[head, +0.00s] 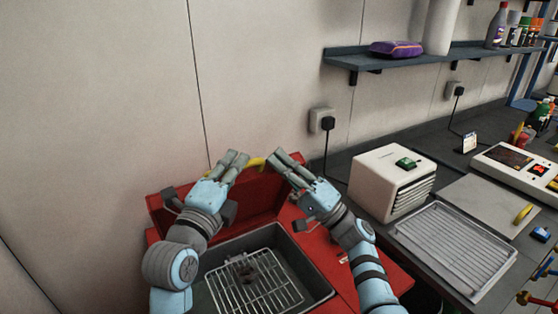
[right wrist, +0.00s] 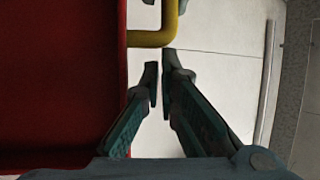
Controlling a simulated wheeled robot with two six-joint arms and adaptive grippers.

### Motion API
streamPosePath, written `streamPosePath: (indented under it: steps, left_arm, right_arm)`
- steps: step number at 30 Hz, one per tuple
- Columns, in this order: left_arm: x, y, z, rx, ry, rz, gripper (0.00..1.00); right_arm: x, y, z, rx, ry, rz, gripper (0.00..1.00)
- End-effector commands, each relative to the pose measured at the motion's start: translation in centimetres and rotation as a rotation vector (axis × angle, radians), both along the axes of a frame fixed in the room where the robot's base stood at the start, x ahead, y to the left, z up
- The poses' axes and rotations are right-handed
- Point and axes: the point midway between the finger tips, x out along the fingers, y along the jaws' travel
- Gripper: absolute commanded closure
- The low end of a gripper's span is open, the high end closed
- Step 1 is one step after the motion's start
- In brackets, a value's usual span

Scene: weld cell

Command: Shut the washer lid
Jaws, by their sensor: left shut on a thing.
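The red washer (head: 335,262) stands against the wall with its basin open. Its red lid (head: 170,205) is raised at the back, and it fills the left of the right wrist view (right wrist: 60,75). A yellow handle (head: 254,163) runs along the lid's upper edge; its bent end shows in the right wrist view (right wrist: 170,22). My left gripper (head: 238,160) is shut on the handle. My right gripper (head: 279,155) is just right of the handle, apart from it. In the right wrist view its fingertips (right wrist: 159,80) have a narrow gap with nothing between them.
A wire rack (head: 255,285) lies in the washer basin. Right of the washer are a cream slatted box (head: 390,180) and a metal tray (head: 455,248) on the dark bench. A shelf (head: 350,62) is on the wall above. The wall on the left is bare.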

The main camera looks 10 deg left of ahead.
Motion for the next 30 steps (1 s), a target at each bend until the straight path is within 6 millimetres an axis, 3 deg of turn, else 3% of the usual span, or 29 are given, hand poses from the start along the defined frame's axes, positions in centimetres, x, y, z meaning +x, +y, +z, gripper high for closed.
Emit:
streamPosePath:
  steps: [1, 2, 3, 13, 23, 26, 27, 30]
  left_arm:
    - [0.0, -0.1, 0.1, -0.001, -0.002, -0.003, 1.0]
    - [0.0, -0.1, 0.1, -0.002, -0.002, -0.003, 0.83]
    - [0.0, -0.1, 0.1, -0.002, -0.002, -0.003, 0.79]
    - [-0.4, 0.1, 0.0, -0.002, -0.001, -0.002, 0.79]
    - [-6.4, 0.6, -1.1, 0.002, 0.002, -0.005, 0.79]
    - [-7.4, -0.1, -2.9, -0.007, 0.05, -0.052, 0.79]
    - [-7.7, -0.2, -4.6, -0.041, 0.104, -0.073, 0.79]
    - [-7.7, 2.1, -8.7, -0.23, 0.233, 0.011, 0.79]
  right_arm:
    - [-0.4, 0.5, -0.2, -0.004, -0.003, 0.012, 1.0]
    - [-0.4, 0.5, -0.2, -0.004, -0.003, 0.012, 1.0]
    - [-0.4, 0.5, -0.2, -0.004, -0.002, 0.013, 1.0]
    - [-0.3, 0.5, -0.2, -0.005, -0.001, 0.011, 1.0]
    - [-0.3, 0.5, -0.2, -0.006, -0.001, 0.01, 1.0]
    - [-0.3, 0.4, -0.2, -0.006, -0.001, 0.01, 1.0]
    - [-0.3, 0.4, -0.2, -0.005, 0.0, 0.009, 1.0]
    - [-0.3, 0.4, -0.2, -0.006, -0.001, 0.009, 1.0]
